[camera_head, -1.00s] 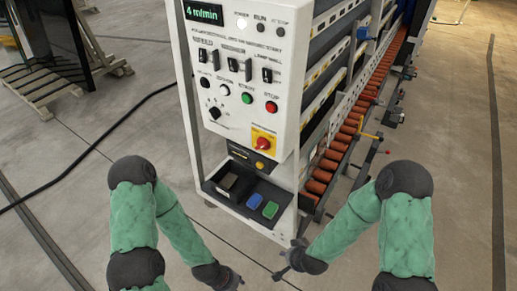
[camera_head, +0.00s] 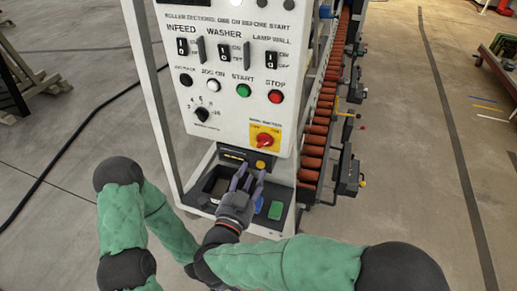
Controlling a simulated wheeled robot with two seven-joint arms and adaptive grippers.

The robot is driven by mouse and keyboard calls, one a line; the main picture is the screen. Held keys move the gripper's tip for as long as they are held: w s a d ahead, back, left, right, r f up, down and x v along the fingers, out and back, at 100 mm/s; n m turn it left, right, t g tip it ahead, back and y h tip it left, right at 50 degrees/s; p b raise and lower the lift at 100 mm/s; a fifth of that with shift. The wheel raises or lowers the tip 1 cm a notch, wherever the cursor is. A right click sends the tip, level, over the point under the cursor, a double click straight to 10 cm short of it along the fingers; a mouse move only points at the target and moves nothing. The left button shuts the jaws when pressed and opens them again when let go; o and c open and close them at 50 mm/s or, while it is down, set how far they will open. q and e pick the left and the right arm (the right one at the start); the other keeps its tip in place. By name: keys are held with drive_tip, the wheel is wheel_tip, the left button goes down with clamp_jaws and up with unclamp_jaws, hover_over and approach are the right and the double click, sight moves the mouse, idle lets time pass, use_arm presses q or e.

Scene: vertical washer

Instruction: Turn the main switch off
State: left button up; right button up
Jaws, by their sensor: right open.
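The main switch (camera_head: 264,140) is a red rotary knob on a yellow plate at the lower right of the white control panel (camera_head: 225,118). My right gripper (camera_head: 250,174) is open and empty, its fingers pointing up toward the panel. Its fingertips appear just below the switch, near the yellow round button (camera_head: 261,164), and apart from the switch. I cannot tell how far the fingertips are from the panel face. My left arm comes in at the left; its gripper is hidden behind or below my right forearm.
Below the panel is a black tray (camera_head: 192,198) with a blue item (camera_head: 259,204) and a green item (camera_head: 275,210). Orange rollers (camera_head: 318,130) run back along the machine's right side. A black cable lies on the floor at left.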

sight(265, 145)
drive_tip(key=b+x, duration=0.2)
drive_tip(key=x, duration=0.8)
drive_tip(key=shift+w+d+r+b, duration=0.1)
drive_tip(key=shift+w+d+b, duration=0.1)
drive_tip(key=shift+b, duration=0.1)
clamp_jaws()
